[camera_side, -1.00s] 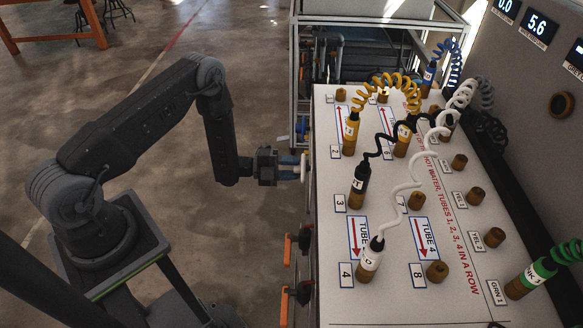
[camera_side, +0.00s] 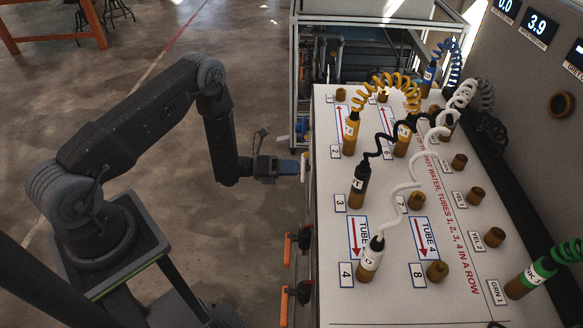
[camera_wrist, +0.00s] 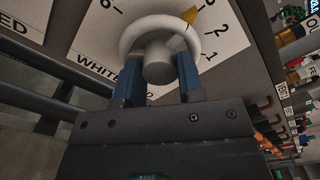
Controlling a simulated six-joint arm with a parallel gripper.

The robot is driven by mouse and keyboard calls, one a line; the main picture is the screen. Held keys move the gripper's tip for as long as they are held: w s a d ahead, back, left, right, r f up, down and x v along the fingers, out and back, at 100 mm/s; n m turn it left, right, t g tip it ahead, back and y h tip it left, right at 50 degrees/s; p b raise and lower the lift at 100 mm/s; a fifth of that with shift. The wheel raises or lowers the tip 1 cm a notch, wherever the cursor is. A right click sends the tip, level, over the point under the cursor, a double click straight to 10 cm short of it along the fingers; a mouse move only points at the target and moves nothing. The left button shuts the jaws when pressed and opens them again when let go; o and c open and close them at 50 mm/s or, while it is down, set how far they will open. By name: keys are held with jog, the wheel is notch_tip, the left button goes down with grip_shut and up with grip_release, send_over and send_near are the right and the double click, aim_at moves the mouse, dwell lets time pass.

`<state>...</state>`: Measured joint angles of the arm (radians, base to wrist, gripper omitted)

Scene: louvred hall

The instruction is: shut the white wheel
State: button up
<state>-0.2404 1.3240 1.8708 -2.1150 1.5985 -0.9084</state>
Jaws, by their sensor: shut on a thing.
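The white wheel (camera_wrist: 150,21) is a pale ring around a grey-white hub, in the upper middle of the wrist view. A yellow pointer (camera_wrist: 190,15) at its upper right points up and to the right, just above the 2 on the dial. My gripper (camera_wrist: 160,72) is shut on the wheel, with one blue finger on either side of the hub. In the side view the wheel shows as a small pale edge (camera_side: 304,168) on the bench's left face, with my gripper (camera_side: 290,167) against it.
The white dial plate (camera_wrist: 225,42) carries numbers and a partly hidden "WHITE" label. A bench top (camera_side: 330,290) with hoses and brown plugs lies right of the arm. Orange handles (camera_side: 286,250) stick out below. A display (camera_side: 537,27) reads 3.9.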

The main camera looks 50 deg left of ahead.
jog(key=m, duration=1.9)
jog(key=shift+m, duration=0.4)
jog(key=o, duration=0.9)
jog(key=shift+a, duration=0.1)
jog(key=v, duration=1.3)
jog(key=shift+s+a, duration=0.25)
jog(key=shift+r, duration=0.1)
